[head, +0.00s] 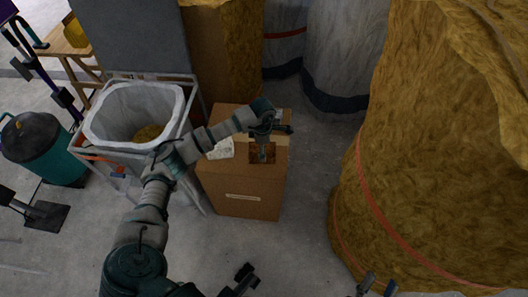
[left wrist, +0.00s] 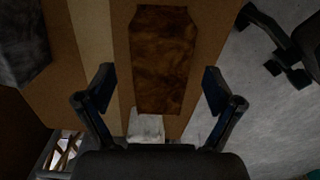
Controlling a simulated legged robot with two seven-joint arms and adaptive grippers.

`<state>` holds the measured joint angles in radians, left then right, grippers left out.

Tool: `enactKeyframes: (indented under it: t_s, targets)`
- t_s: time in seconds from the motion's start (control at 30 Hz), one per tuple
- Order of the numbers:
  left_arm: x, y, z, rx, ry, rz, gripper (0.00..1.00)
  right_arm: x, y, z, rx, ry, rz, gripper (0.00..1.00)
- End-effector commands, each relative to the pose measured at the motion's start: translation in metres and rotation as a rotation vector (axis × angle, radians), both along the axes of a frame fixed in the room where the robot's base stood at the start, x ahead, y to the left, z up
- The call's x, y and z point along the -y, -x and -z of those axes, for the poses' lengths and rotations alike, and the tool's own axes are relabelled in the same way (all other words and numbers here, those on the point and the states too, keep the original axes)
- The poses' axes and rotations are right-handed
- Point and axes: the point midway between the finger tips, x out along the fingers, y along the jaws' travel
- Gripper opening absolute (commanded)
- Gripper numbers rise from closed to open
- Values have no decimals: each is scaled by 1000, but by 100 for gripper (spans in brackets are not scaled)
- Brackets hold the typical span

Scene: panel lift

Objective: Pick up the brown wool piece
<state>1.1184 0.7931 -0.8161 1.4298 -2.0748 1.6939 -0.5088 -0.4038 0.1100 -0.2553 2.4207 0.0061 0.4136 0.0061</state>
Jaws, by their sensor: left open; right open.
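The brown wool piece (head: 262,154) lies on top of a cardboard box (head: 242,185). In the left wrist view the wool piece (left wrist: 162,62) is a dark brown block ahead of and between the spread fingers. My left gripper (head: 264,144) is open above the wool piece and partly hides it in the head view. Its two fingers (left wrist: 160,92) show apart in the left wrist view, with nothing between their tips that I can tell is touched. My right gripper (head: 306,281) is open and empty at the bottom edge of the head view, cut off.
A white piece (head: 221,149) lies on the box left of the wool. A lined bin (head: 115,126) on a frame stands left of the box. A huge strapped wool bale (head: 400,190) stands right. Grey bales (head: 345,50) stand behind. Floor between box and right bale is clear.

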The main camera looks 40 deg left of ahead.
Motion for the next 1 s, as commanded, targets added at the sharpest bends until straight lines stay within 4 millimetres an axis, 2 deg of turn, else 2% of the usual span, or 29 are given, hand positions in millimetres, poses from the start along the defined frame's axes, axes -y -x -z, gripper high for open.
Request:
enactKeyframes:
  t_s: [0.03,0.2,0.47,0.5,0.7,1.0]
  targets:
    - [0,1,14,-8,1,0,92,1,4,1,37,-14,1,43]
    - [-2,1,35,-6,5,-1,92,1,18,-12,157,-52,4,43]
    - [-3,1,35,-1,4,-1,92,1,22,-17,189,-61,5,43]
    - [-3,1,35,-1,5,0,89,2,22,-17,188,-61,5,43]
    - [-1,1,34,-2,2,0,42,2,20,-16,185,-61,5,43]
    - [-2,1,35,-2,4,0,42,2,20,-16,187,-61,6,43]
